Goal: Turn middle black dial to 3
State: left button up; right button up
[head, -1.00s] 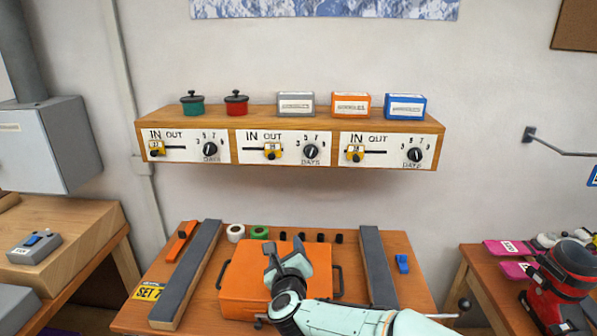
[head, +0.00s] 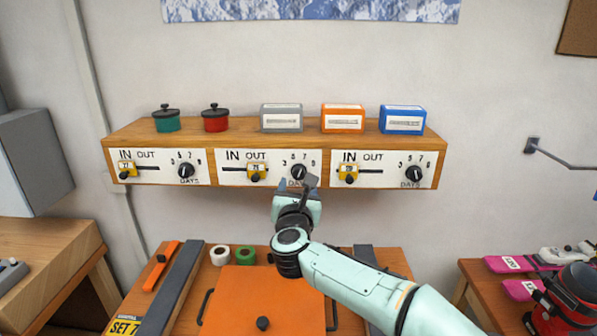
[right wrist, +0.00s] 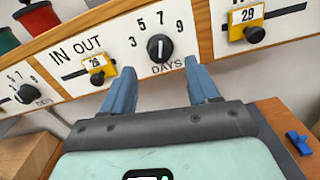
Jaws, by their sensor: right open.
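The middle black dial (head: 299,172) is on the white front of the shelf's middle panel, with 3, 5, 7, 9 around it and DAYS below. In the right wrist view the dial (right wrist: 160,48) shows a white mark pointing up, roughly toward the 7. My right gripper (head: 307,186) is just below and in front of this dial, partly covering the DAYS label. In the right wrist view my right gripper (right wrist: 158,76) is open, its two blue fingers apart and nothing between them. The dial is beyond the fingertips, apparently untouched. My left gripper is not in view.
Beside the dial is a yellow slider tag (head: 256,173) in its slot. Other dials are at left (head: 186,171) and right (head: 414,174). Pots and boxes stand on the wooden shelf (head: 240,133). Below is a bench with an orange board (head: 250,300).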

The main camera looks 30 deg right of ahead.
aim_at(299, 175)
jog(key=p+x, duration=0.1)
jog(key=x, duration=0.4)
jog(key=shift+w+d+p, duration=0.15)
jog(key=shift+w+p, duration=0.1)
jog(key=shift+p, duration=0.15)
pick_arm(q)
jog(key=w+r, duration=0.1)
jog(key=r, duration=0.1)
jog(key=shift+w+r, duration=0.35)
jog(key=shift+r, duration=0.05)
pick_arm(e)
jog(key=c, duration=1)
